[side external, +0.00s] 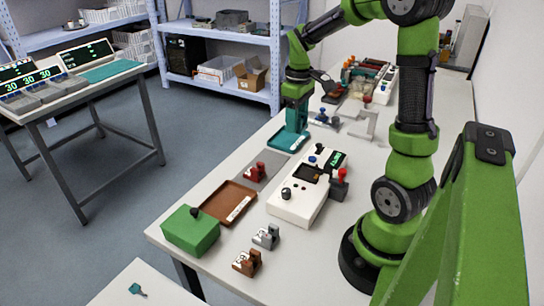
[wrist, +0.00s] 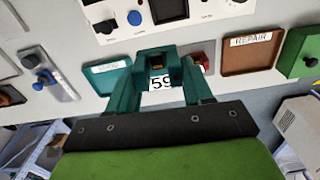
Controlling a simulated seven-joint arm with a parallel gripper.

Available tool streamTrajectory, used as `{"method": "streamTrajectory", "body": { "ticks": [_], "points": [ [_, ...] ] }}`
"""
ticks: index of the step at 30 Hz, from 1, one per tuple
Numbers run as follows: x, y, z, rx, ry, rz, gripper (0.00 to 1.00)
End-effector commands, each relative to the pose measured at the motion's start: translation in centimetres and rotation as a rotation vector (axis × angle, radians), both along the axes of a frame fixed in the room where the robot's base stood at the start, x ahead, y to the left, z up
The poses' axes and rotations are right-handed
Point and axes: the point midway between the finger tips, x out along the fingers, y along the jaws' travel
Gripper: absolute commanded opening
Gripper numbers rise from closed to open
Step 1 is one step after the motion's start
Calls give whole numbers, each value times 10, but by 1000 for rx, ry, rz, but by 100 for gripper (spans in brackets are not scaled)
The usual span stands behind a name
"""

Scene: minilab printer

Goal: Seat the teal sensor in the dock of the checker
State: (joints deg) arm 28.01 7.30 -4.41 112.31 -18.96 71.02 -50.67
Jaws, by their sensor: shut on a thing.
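My gripper (wrist: 160,80) is shut on the teal sensor (wrist: 157,62), which has a dark middle and a white label reading 59. In the side view my gripper (side external: 290,140) is over the teal tray (side external: 274,138), and its teal fingers hide most of the sensor. I cannot tell the exact height above the tray. The checker (side external: 288,206) is a white box with knobs and a lit display, right of and nearer than my gripper. It shows at the top of the wrist view (wrist: 205,12). A dark recess shows on its top; I cannot tell whether this is the dock.
A red sensor (side external: 257,169) lies on a grey tray (side external: 272,161). A brown REPAIR tray (side external: 222,213) and green box (side external: 188,232) stand nearer. A dark grey part (side external: 339,186) stands beside the checker. Grey (side external: 266,237) and brown (side external: 246,263) parts lie in front.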

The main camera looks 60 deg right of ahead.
Motion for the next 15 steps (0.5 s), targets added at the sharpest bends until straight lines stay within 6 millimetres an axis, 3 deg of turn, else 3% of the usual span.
{"method": "streamTrajectory", "body": {
  "ticks": [3, 6, 15],
  "points": [
    [-34, 14, -2, 0, -1, 5, 21],
    [-50, 21, -8, 0, 0, 13, 21],
    [-59, 26, -28, 1, 2, 29, 21]
  ]
}}
